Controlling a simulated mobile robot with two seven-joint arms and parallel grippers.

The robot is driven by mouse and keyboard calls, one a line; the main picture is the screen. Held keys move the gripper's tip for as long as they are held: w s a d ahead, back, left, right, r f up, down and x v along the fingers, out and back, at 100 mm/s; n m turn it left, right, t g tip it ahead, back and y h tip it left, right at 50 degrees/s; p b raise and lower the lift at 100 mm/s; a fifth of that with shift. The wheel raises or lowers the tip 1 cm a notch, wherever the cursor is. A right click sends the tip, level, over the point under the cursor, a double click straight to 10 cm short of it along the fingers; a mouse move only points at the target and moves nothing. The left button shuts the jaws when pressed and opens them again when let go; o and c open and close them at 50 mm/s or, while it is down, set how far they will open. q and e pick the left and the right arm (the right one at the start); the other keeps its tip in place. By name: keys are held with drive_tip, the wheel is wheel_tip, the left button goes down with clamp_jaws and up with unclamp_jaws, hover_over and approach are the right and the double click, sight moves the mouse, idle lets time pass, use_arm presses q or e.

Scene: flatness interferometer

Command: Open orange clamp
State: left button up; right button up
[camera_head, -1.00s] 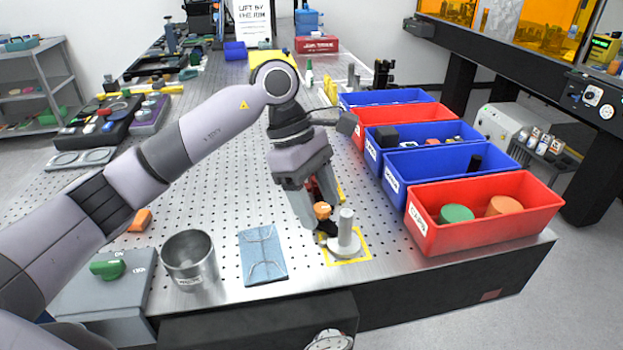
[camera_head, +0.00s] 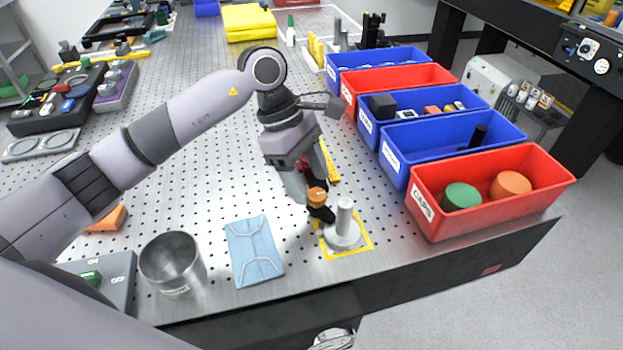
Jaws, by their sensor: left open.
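The orange clamp, as far as I can tell, is the small piece with an orange knob (camera_head: 317,197) and a black lower part. It is beside a grey post on a round base (camera_head: 343,232), inside a yellow-outlined square near the table's front edge. My left gripper (camera_head: 310,191) points down at the clamp from above, with its jaws open and fingers close around the knob. Part of the clamp is hidden behind the fingers, and I cannot tell whether they touch it. A red part shows between the fingers. My right gripper is not in view.
A blue cloth-like packet (camera_head: 253,245) and a metal cup (camera_head: 172,265) stand left of the post. Red and blue bins, the nearest a red caps bin (camera_head: 485,205), line the right side. An orange block (camera_head: 107,218) lies far left.

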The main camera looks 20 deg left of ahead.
use_arm(q)
drive_tip(key=shift+x, duration=1.05)
drive_tip(key=c, duration=1)
drive_tip(key=shift+c, duration=0.2)
